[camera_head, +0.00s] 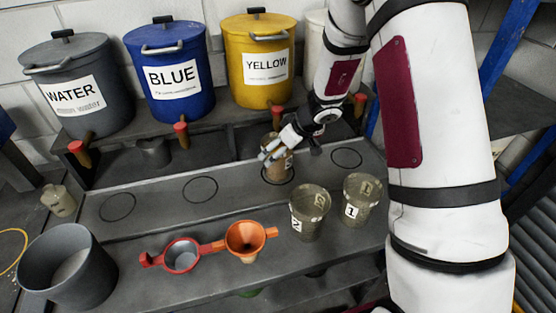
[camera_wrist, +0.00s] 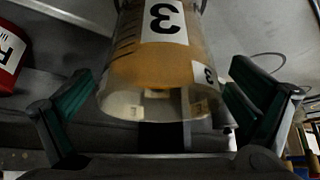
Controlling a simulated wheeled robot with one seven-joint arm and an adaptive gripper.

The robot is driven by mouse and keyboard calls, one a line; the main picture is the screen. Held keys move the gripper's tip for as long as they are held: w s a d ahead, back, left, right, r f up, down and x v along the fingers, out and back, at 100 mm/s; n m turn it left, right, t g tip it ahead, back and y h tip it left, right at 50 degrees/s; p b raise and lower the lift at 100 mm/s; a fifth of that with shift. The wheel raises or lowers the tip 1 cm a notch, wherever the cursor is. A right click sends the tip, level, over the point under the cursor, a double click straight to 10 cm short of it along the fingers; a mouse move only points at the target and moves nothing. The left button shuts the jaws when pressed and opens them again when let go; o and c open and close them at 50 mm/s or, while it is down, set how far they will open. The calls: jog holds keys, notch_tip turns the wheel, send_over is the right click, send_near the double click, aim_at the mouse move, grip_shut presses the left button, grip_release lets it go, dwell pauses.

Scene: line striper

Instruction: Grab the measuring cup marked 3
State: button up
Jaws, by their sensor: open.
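The measuring cup marked 3 (camera_wrist: 150,65) fills the upper middle of the wrist view, a clear cup with a black 3 on a white label and an orange-brown tint. In the head view the cup (camera_head: 278,168) stands on the grey shelf at a marked circle, partly hidden by my gripper. My gripper (camera_head: 272,150) is at the cup, and its open fingers (camera_wrist: 160,108) show on either side of it in the wrist view. I cannot tell whether either finger touches the cup. Cups marked 2 (camera_head: 310,212) and 1 (camera_head: 361,200) stand nearer, to the right.
Water (camera_head: 78,85), blue (camera_head: 170,75) and yellow (camera_head: 259,60) tanks with red-ended taps stand behind. An orange funnel (camera_head: 246,238), a red-rimmed strainer (camera_head: 181,256) and a dark bucket (camera_head: 68,268) are in front. The shelf (camera_head: 160,205) is clear to the left of the cup.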

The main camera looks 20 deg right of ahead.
jog(key=c, duration=1.8)
jog(key=shift+r, duration=0.1)
jog(key=shift+c, duration=1.1)
